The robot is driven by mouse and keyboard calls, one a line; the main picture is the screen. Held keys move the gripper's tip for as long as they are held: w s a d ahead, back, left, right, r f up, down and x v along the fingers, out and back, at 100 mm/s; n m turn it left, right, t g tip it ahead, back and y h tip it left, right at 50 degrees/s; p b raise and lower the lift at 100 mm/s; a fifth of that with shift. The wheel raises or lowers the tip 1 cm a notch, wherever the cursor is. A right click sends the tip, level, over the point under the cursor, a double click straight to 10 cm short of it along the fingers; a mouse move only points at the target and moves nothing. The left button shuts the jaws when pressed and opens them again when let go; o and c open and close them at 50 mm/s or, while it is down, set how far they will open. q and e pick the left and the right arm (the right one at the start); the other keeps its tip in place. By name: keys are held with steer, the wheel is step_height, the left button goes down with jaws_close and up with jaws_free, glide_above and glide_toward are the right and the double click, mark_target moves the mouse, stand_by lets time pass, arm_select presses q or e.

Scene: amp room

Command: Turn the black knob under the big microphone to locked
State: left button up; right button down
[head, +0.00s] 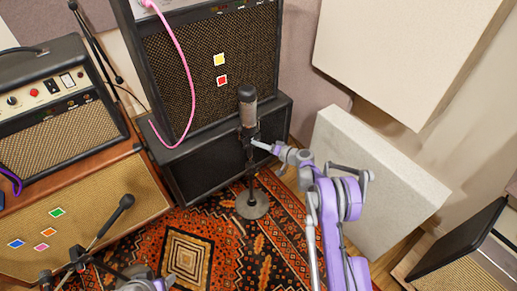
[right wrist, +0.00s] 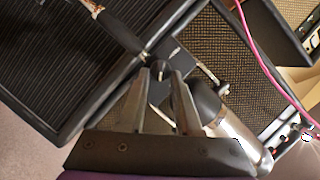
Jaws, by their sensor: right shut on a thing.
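The big microphone (head: 247,108) has a black top and a silver body. It stands upright on a black stand with a round grey base (head: 252,205). In the right wrist view its silver body (right wrist: 236,140) lies to the right of my fingers. My right gripper (head: 258,144) reaches in from the right, just below the microphone. In the right wrist view the black knob (right wrist: 160,69) sits between the tips of my right gripper (right wrist: 162,78), which is shut on it. The knob's lock marking is too small to read. Only a piece of my left arm shows at the bottom edge.
A tall amp (head: 208,70) on a black cabinet (head: 225,147) stands close behind the microphone. A pink cable (head: 184,65) hangs over it. A smaller microphone (head: 126,202) stands front left. A pale panel (head: 375,180) stands at right. Patterned rug (head: 190,250) covers the floor.

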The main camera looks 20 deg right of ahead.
arm_select(q)
step_height(320, 180, down, 8)
steer(key=b, duration=0.6)
steer(key=shift+w, duration=0.25)
arm_select(e)
steer(key=shift+d+f+m+t+y, duration=0.2)
steer(key=shift+m+y, duration=0.25)
steer(key=shift+m, duration=0.6)
steer(key=shift+a+f+m+t+y, duration=0.15)
steer(key=shift+m+t+y, duration=0.2)
steer(key=shift+m, duration=0.75)
steer(key=shift+d+f+m+t+y, duration=0.15)
steer(key=shift+m+y, duration=0.35)
steer(key=shift+m, duration=0.55)
arm_select(q)
steer(key=shift+f, duration=0.1)
arm_select(e)
steer(key=c, duration=0.6)
jaws_free()
arm_select(q)
steer(key=shift+r+p, duration=0.5)
steer(key=shift+r, duration=0.2)
arm_select(e)
steer(key=v, duration=1)
steer(key=shift+s+d, duration=0.25)
